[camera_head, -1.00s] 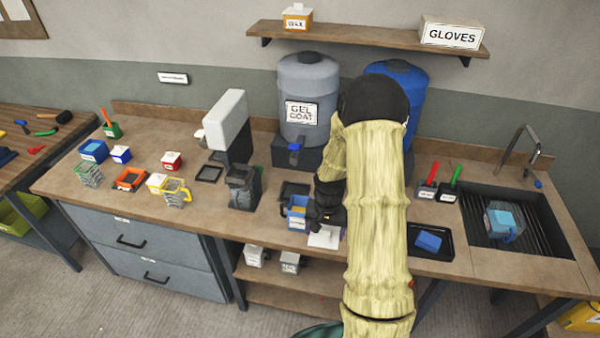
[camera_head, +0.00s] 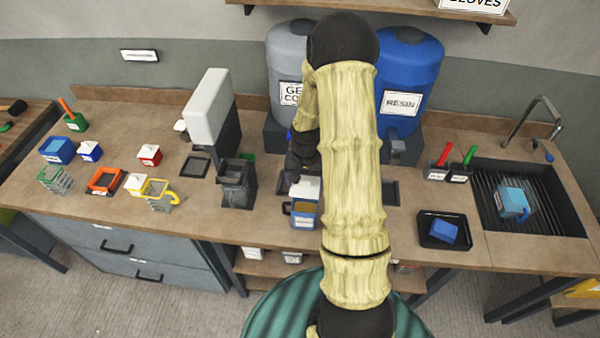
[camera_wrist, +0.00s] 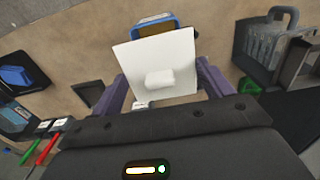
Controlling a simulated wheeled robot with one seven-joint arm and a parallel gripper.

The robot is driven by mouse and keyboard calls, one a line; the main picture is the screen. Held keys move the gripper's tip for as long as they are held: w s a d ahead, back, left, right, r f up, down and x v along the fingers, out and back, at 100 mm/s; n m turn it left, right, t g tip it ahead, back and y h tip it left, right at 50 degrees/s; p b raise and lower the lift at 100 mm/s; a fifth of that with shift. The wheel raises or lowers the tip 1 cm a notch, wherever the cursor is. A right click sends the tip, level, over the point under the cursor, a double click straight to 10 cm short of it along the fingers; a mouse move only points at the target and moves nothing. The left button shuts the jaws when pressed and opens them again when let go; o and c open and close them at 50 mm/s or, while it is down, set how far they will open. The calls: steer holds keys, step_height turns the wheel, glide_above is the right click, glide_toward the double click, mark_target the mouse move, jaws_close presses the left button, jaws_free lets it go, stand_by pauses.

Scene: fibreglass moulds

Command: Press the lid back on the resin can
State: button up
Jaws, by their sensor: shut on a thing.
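A small open blue can with a handle (camera_head: 303,217) stands near the bench's front edge, an amber-brown area showing inside its rim. I take it as the resin can; its label is too small to read. It also shows in the wrist view (camera_wrist: 150,23). A white square lid with a knob (camera_wrist: 180,50) is between my gripper's two purple fingers (camera_wrist: 163,88), shut on it. In the head view the lid (camera_head: 306,187) overlaps the can's back edge. I cannot tell whether they touch. My arm hides much of the gripper.
A blue RESIN drum (camera_head: 412,75) and a grey drum (camera_head: 286,60) stand behind my arm. A dark cup stand (camera_head: 237,183) is left of the can. A black tray (camera_head: 430,238) with a blue block and a sink (camera_head: 490,180) are right. Several small coloured containers stand left.

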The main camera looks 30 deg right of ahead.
mark_target(307, 189)
steer(key=shift+w, duration=0.1)
steer(key=shift+d, duration=0.1)
steer(key=shift+s+f, duration=0.1)
steer(key=shift+s, duration=0.35)
steer(key=shift+w+f+b, duration=0.15)
steer(key=shift+f+b, duration=2.1)
steer(key=shift+f, duration=0.6)
steer(key=shift+w+f, duration=0.15)
steer(key=shift+f, duration=0.05)
steer(key=shift+a, duration=0.3)
steer(key=shift+s+d, duration=0.3)
steer(key=shift+d, duration=0.05)
